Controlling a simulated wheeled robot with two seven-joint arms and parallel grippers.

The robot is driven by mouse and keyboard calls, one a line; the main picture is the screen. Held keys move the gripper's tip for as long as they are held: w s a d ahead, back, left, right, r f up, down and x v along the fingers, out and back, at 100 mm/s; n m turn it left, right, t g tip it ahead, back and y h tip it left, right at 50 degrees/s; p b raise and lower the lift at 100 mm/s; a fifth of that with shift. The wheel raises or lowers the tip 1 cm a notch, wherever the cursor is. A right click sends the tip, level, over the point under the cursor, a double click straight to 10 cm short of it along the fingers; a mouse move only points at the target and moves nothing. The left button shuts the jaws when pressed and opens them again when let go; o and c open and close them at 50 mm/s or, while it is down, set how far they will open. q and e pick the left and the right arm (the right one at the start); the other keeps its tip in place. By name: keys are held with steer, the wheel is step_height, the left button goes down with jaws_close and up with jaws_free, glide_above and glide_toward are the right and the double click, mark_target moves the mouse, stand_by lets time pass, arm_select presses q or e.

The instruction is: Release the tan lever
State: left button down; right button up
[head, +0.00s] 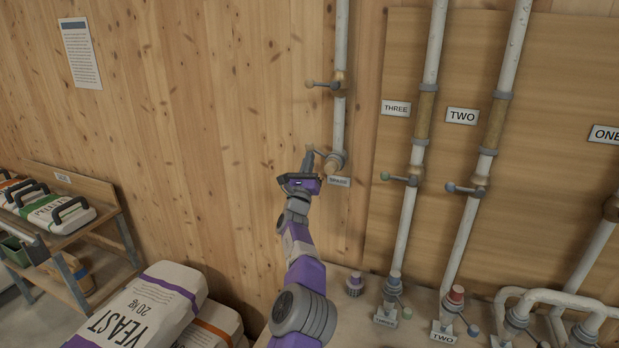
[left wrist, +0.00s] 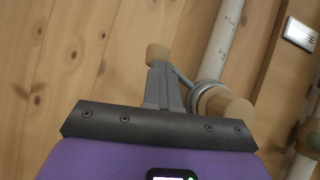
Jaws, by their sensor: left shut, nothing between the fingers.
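The tan lever is a thin grey arm with a tan knob; in the left wrist view its knob (left wrist: 157,53) shows just beyond my fingertips. The arm runs down right to a grey ring and round tan valve end (left wrist: 232,108) on the white pipe. In the head view this valve (head: 335,161) is low on the left pipe, and the lever is largely hidden by my gripper. My left gripper (head: 309,163) is shut and empty, its grey fingers (left wrist: 160,80) close beside the knob. I cannot tell whether they touch it. My right gripper is out of view.
Another small lever (head: 322,85) sits higher on the same pipe. A small label (head: 339,182) is just below the valve. Pipes marked THREE (head: 396,108) and TWO (head: 462,116) with green and blue levers stand to the right. Yeast sacks (head: 150,310) lie lower left.

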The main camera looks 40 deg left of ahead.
arm_select(q)
steer(key=shift+r+m+t+h+b, duration=0.2)
steer(key=shift+r+m+h+b, duration=0.15)
steer(key=shift+m+h, duration=0.4)
steer(key=shift+r+m+t+h+b, duration=0.2)
steer(key=shift+m+h+b, duration=0.25)
steer(key=shift+m, duration=0.6)
steer(key=shift+w+r, duration=0.1)
steer(key=w+f+b+v, duration=0.1)
steer(key=f+b+v, duration=0.1)
steer(key=b+v, duration=0.7)
steer(key=shift+f+v, duration=0.2)
steer(key=shift+v, duration=1.6)
steer(key=shift+w+d, duration=0.2)
